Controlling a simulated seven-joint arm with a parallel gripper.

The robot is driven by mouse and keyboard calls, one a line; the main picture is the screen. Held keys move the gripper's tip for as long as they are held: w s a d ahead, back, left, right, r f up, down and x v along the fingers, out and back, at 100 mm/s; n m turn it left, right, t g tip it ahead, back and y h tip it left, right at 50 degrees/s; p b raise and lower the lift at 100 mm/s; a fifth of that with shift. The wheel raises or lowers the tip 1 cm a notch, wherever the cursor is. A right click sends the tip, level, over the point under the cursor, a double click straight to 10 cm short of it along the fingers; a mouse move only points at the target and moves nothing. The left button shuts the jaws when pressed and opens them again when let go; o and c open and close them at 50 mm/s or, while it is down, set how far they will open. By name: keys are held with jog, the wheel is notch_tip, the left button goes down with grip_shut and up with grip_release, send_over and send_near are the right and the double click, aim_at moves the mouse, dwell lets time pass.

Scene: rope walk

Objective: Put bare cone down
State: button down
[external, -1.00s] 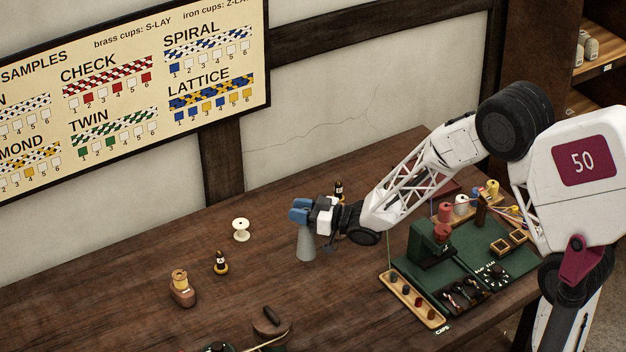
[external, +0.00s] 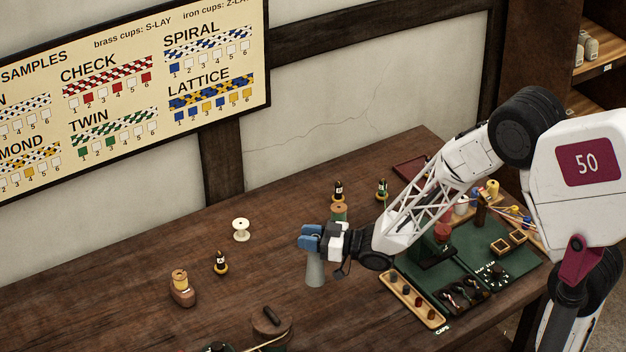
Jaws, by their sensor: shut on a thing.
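The bare cone (external: 315,272) is a plain grey cone, upright, with its narrow top between the blue fingers of my gripper (external: 311,240). My gripper is shut on the cone's top. The cone's base is at or just above the brown table (external: 120,290); I cannot tell whether it touches.
A white spool (external: 241,229), a small dark bottle-like figure (external: 221,263) and a wooden holder with a yellow top (external: 182,288) stand to the left. A green board (external: 480,250) and a cap tray (external: 412,299) lie right.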

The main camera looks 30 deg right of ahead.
jog(key=w+a+f, duration=0.1)
jog(key=w+a, duration=0.4)
jog(key=w, duration=0.8)
jog(key=shift+w+a+f, duration=0.15)
jog(key=shift+w+f, duration=0.05)
jog(key=shift+w, duration=0.2)
jog(key=shift+w+a+f, duration=0.1)
jog(key=shift+w+f, duration=0.1)
jog(key=shift+f, duration=0.7)
jog(key=shift+w+a+f, duration=0.1)
jog(key=shift+w+f, duration=0.1)
jog(key=shift+f, duration=0.8)
jog(key=c, duration=0.8)
grip_release()
jog(key=shift+s+d, duration=0.1)
jog(key=v, duration=1.1)
jog(key=shift+s+d, duration=0.25)
jog(key=shift+d, duration=0.05)
